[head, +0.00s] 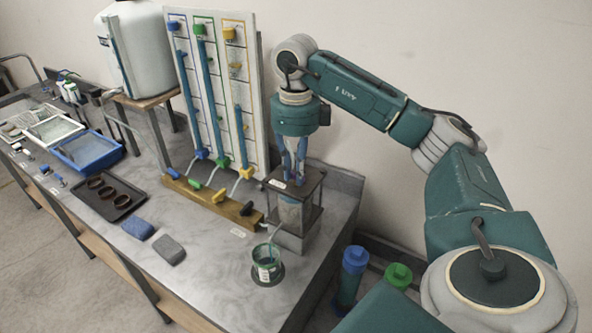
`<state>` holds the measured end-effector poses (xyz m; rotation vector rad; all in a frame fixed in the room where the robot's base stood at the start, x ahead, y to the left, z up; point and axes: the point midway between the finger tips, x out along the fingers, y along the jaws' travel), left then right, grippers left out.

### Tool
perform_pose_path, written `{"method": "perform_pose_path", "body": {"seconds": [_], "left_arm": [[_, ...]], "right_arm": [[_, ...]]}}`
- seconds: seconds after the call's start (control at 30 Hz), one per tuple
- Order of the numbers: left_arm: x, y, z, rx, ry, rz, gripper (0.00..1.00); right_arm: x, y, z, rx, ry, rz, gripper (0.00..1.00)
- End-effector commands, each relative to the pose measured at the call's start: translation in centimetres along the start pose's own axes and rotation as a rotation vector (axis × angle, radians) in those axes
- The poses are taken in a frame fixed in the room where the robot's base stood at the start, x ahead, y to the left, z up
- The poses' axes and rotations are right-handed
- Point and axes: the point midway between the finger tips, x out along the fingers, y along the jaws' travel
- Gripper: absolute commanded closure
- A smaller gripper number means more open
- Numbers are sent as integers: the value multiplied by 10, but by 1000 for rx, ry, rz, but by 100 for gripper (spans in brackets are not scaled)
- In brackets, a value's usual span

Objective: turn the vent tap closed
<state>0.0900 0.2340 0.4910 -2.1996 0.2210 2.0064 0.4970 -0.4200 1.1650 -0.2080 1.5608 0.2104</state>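My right gripper (295,172) points straight down, with its blue fingers over the top plate of a small dark metal stand (312,183). A clear cylinder (290,212) sits inside this stand. The fingertips and whatever is between them are too small and hidden to make out. A wooden rail (205,199) left of the stand carries several small taps: a blue one (172,173), a green one (195,185), a yellow one (219,196) and a black one (246,209). I cannot tell which tap is the vent tap. My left gripper is not in view.
A tall white panel (249,125) with coloured tubes stands behind the rail. A green-rimmed cup (266,262) stands in front of the stand. Blue (137,229) and grey (169,249) blocks and a dark tray (118,207) lie left. Bare bench (215,270) shows in front.

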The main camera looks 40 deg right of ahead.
Motion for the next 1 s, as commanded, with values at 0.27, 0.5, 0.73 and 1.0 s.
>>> {"method": "perform_pose_path", "body": {"seconds": [0.27,0.5,0.73,1.0], "left_arm": [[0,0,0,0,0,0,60],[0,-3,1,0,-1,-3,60],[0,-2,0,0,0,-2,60],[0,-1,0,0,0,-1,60]], "right_arm": [[-2,-1,1,3,-6,-3,65],[-11,-1,1,1,-5,-2,65],[-47,-2,1,2,-9,-4,65],[-82,-1,1,2,-9,-5,65]]}}
